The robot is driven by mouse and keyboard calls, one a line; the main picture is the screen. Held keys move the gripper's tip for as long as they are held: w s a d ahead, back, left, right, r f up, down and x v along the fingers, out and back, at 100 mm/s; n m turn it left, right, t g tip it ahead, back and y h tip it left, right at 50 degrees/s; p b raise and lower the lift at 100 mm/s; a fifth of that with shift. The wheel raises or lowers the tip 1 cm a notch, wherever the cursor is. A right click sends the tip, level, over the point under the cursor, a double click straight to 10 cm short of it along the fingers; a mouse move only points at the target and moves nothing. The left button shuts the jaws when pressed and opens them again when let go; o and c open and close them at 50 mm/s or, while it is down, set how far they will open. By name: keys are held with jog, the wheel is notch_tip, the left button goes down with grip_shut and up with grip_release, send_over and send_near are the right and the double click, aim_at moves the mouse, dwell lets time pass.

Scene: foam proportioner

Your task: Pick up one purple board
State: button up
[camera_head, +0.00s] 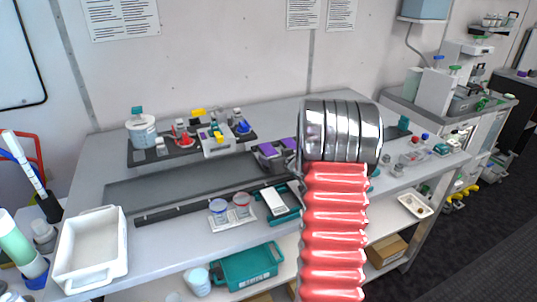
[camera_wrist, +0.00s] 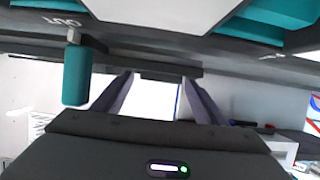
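Two purple pieces, which look like the purple boards, sit side by side in a dark grey holder on the table. The left one (camera_head: 268,151) and the right one (camera_head: 289,144) show just left of my arm in the head view. My arm may hide part of the holder. My gripper (camera_wrist: 158,78) shows in the wrist view with its two dark fingers wide apart and nothing between them. I cannot make out a purple board in the wrist view. The gripper does not show in the head view.
A white tray (camera_head: 92,248) stands at the table's left end. A teal tray (camera_head: 283,207) and lidded cups (camera_head: 230,209) lie near the front edge. A dark rack (camera_head: 140,158) with small parts stands behind. A teal cylinder (camera_wrist: 76,76) is near my gripper in the wrist view.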

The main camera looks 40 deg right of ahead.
jog(key=c, duration=1.1)
jog(key=shift+r, duration=0.15)
notch_tip(320, 180, up, 10)
dwell(0.6)
